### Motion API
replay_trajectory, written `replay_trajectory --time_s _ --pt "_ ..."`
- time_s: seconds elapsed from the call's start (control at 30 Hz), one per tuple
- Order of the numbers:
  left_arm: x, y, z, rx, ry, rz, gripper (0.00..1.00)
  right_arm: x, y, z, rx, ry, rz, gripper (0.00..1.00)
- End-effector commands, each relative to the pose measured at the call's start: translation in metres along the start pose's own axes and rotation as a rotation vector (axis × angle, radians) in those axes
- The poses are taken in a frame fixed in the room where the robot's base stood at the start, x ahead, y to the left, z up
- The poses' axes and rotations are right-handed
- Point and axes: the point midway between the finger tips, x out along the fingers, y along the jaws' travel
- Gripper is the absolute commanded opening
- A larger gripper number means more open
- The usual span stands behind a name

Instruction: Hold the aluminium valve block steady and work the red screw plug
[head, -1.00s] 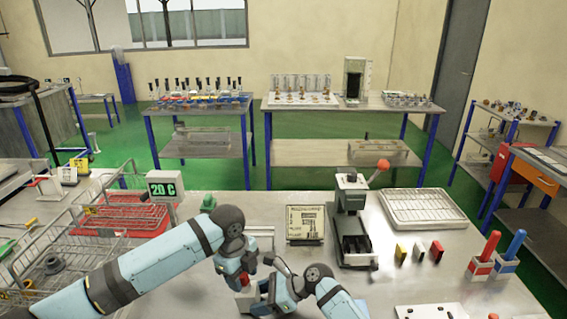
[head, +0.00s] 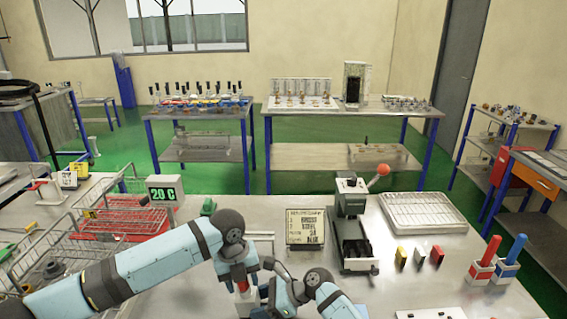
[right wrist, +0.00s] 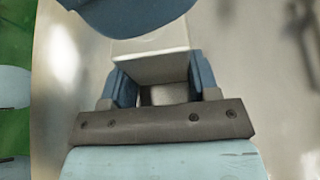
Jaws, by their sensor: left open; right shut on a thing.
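The aluminium valve block (head: 246,299) is a small pale block low in the middle of the head view, mostly hidden by my arms. In the right wrist view the block (right wrist: 150,62) sits between the blue fingers of my right gripper (right wrist: 155,88), which is shut on it. The red screw plug (head: 243,287) shows as a small red patch at the top of the block. My left gripper (head: 242,281) is open, pointing down right at the plug, with its fingers around or beside it; I cannot tell which. My left gripper's blue body (right wrist: 125,14) covers the top of the right wrist view.
Behind the arms stand a printed card (head: 307,228) and a dark press with a red-knobbed lever (head: 355,235). A metal tray (head: 422,212), coloured blocks (head: 419,255) and red and blue handled tools (head: 497,262) are to the right. Wire baskets (head: 88,225) stand left.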

Motion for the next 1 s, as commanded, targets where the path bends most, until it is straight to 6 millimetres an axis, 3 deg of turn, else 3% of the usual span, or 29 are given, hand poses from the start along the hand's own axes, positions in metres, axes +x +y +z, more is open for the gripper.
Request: replay_trajectory --time_s 0.17,0.5,0.6,1.0 --pt "-0.0005 0.0 0.0002 0.065 -0.001 0.0 0.49 -0.0003 -0.0004 0.0014 -0.001 -0.002 -0.001 0.34" --pt "-0.0003 0.0 0.0 0.591 0.0 0.0 0.49 -0.0003 -0.0004 0.0014 -0.001 -0.002 -0.001 0.34" --pt "-0.0002 -0.0001 -0.0001 0.675 0.0 -0.001 0.49 -0.0003 -0.0004 0.0013 -0.001 -0.002 -0.001 0.34" --pt "-0.0004 0.0 0.0001 0.764 -0.001 0.0 0.49 -0.0003 -0.0004 0.0014 -0.001 -0.002 -0.001 0.34"
